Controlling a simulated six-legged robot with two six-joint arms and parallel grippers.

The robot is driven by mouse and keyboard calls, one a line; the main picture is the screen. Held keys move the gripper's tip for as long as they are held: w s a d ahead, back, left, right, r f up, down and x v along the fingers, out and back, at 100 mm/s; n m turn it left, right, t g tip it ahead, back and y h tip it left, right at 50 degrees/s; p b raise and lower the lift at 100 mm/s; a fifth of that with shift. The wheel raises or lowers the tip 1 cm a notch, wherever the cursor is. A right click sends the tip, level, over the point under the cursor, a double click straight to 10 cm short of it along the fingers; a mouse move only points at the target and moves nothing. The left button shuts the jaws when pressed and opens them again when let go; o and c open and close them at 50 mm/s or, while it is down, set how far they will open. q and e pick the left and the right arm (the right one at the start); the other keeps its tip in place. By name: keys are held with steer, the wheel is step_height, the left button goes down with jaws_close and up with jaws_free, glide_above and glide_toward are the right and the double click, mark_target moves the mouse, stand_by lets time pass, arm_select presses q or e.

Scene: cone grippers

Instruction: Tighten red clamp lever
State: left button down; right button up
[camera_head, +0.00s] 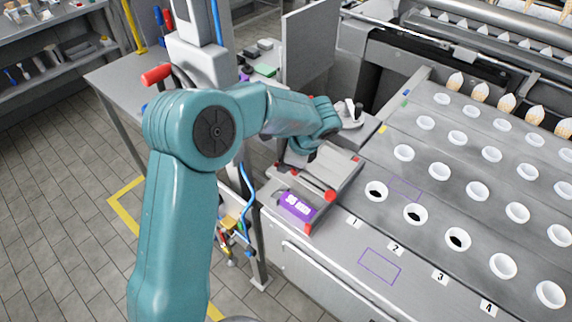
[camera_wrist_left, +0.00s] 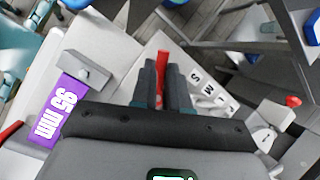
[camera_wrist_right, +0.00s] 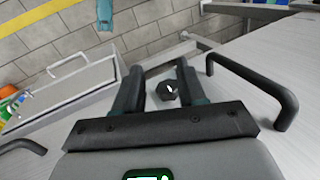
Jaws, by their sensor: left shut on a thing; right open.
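In the left wrist view, a red clamp lever (camera_wrist_left: 162,60) stands between the closed fingers of my left gripper (camera_wrist_left: 162,80), which is shut on it. In the head view, my left arm reaches over a grey fixture (camera_head: 345,178) with several red parts at its edges; my wrist partly hides it, and the gripped lever cannot be made out there. A purple block marked 95 mm (camera_wrist_left: 50,107) lies beside the gripper; it also shows at the fixture's front in the head view (camera_head: 297,206). My right gripper (camera_wrist_right: 158,78) is open and empty, low beside a cabinet.
A plate marked S, M, L (camera_wrist_left: 210,90) lies right of the left fingers. Rows of white-rimmed holes (camera_head: 404,153) fill the machine top to the right. Dark cabinet handles (camera_wrist_right: 265,85) and a dark round knob (camera_wrist_right: 169,90) are near the right gripper.

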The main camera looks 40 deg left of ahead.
arm_select(q)
steer(key=m+t, duration=0.1)
steer(key=m, duration=0.3)
steer(key=w+m+t, duration=0.1)
steer(key=shift+w+a+r+m+t+h, duration=0.1)
steer(key=shift+a+r+m+t+h, duration=0.05)
steer(key=shift+a+m+t+h, duration=0.2)
stand_by(0.5)
steer(key=c, duration=1.1)
jaws_free()
steer(key=shift+d, duration=0.1)
steer(key=v, duration=1.6)
steer(key=shift+r, duration=0.1)
